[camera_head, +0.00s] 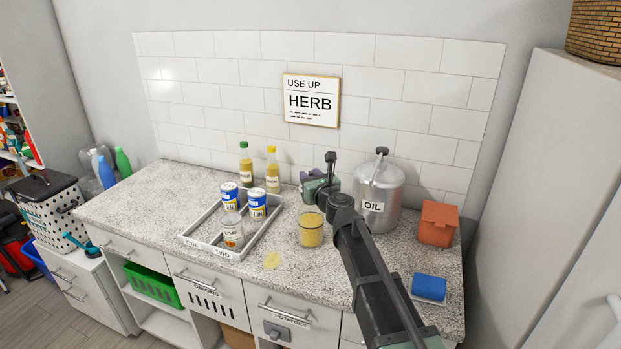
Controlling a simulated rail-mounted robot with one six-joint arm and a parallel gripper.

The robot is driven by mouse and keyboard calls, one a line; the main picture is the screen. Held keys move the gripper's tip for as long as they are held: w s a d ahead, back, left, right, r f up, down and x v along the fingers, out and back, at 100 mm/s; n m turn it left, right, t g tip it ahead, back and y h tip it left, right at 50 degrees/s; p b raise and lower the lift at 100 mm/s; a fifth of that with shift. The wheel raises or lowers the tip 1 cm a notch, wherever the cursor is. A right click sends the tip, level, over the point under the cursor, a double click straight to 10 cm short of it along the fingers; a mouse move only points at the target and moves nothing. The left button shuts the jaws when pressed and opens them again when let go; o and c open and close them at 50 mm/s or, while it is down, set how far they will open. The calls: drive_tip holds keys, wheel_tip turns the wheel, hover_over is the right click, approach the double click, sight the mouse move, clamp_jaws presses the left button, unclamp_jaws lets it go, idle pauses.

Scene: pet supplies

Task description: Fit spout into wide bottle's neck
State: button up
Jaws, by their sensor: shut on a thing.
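My gripper (308,183) is at the end of my arm, above the counter and in front of the tiled wall. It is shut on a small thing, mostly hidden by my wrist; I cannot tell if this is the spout. No spout shows clearly anywhere else. A clear, squat bottle (233,232) with a pale label stands upright in the front of the divided tray (207,248); it may be the wide bottle. Two slimmer bottles stand behind the tray, one green-capped (246,168) and one yellow-capped (272,176). My gripper is right of all these bottles and apart from them.
Two blue-and-white cans (257,204) stand in the tray. A glass with yellow contents (311,230) stands close left of my arm. A metal OIL can (385,190), orange box (438,223) and blue block (429,287) are to the right. The counter's left is clear.

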drive_tip(key=shift+f+b, duration=1.25)
drive_tip(key=shift+f, duration=0.1)
drive_tip(key=shift+r, duration=0.1)
drive_tip(key=o, duration=1)
